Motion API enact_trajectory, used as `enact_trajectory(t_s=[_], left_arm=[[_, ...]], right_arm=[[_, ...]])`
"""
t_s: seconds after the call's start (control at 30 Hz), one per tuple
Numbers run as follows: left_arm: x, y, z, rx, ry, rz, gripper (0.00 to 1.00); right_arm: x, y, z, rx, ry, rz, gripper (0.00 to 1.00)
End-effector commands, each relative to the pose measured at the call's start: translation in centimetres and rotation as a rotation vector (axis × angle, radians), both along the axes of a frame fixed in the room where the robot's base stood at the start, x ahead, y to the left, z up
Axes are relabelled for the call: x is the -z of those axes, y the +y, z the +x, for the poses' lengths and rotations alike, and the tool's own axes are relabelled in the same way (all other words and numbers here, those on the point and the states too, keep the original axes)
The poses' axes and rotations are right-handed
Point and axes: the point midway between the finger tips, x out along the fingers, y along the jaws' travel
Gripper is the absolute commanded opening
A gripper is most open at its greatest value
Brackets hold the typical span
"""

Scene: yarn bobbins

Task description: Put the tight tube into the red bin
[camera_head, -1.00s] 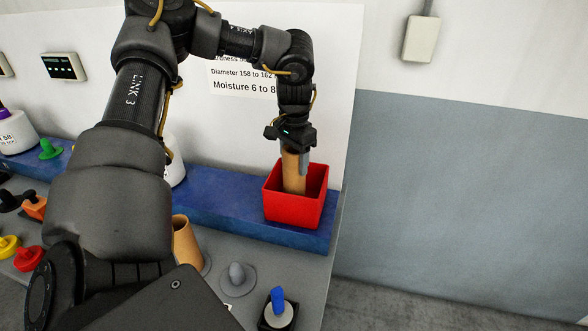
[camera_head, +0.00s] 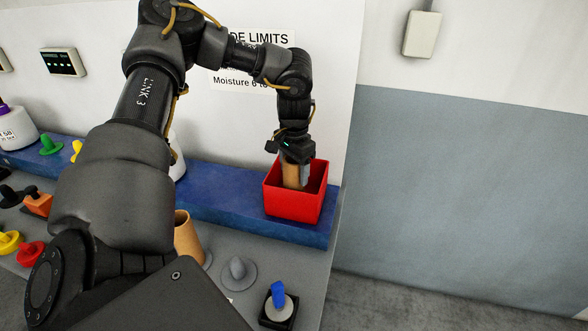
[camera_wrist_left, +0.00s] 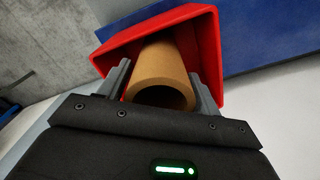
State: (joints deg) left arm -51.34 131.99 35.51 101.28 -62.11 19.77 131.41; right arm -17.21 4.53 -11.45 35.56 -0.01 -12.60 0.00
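A tan cardboard tube (camera_head: 291,175) stands roughly upright inside the red bin (camera_head: 292,205), its lower part hidden by the bin's front wall. My left gripper (camera_head: 298,170) is above and partly in the bin, with its fingers at the tube's upper end. In the left wrist view the tube (camera_wrist_left: 163,75) lies between the two fingers of the left gripper (camera_wrist_left: 163,88), with its hollow end facing the camera and the red bin (camera_wrist_left: 208,50) around it. The fingers appear to be closed on the tube's sides. My right gripper is not in view.
The bin stands at the right end of a blue shelf (camera_head: 225,205). On the grey table in front are another tan tube (camera_head: 186,240), a grey peg (camera_head: 237,270) and a blue-topped piece (camera_head: 279,297). A wall with a printed sign rises behind the shelf.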

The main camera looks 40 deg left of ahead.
Motion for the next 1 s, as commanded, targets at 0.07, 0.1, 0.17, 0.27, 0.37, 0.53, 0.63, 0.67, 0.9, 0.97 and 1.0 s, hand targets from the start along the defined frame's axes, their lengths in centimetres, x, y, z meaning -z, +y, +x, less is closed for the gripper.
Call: enact_trajectory(t_s=[0.07,0.1,0.17,0.27,0.37,0.53,0.63,0.67,0.9,0.97,1.0], left_arm=[[0.0,0.0,0.0,0.0,0.0,0.0,0.75],[0.0,0.0,0.0,0.0,0.0,0.0,0.77],[-0.1,0.0,0.0,0.0,0.0,0.0,0.77],[-0.1,0.0,0.0,0.0,0.0,0.0,0.77],[-0.1,0.0,0.0,0.0,0.0,0.0,0.77],[-1.1,0.0,0.1,0.001,-0.003,0.001,0.77],[-3.0,0.0,0.1,0.001,-0.006,0.002,0.77],[-3.7,0.0,0.1,0.0,-0.007,0.001,0.77],[-8.8,0.0,0.1,0.0,-0.005,0.002,0.77],[-9.9,0.0,0.1,-0.001,-0.004,0.002,0.77],[-10.4,0.0,0.1,0.0,-0.003,0.003,0.77]], right_arm=[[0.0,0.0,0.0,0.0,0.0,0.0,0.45],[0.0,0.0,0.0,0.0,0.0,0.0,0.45],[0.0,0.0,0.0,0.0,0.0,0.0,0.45],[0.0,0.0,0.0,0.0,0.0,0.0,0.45],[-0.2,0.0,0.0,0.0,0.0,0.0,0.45],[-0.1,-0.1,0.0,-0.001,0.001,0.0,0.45],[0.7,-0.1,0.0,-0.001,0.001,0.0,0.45],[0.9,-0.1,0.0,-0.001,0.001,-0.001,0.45],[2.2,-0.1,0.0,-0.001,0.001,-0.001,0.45],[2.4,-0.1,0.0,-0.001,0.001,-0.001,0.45],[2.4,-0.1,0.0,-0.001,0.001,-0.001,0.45]])
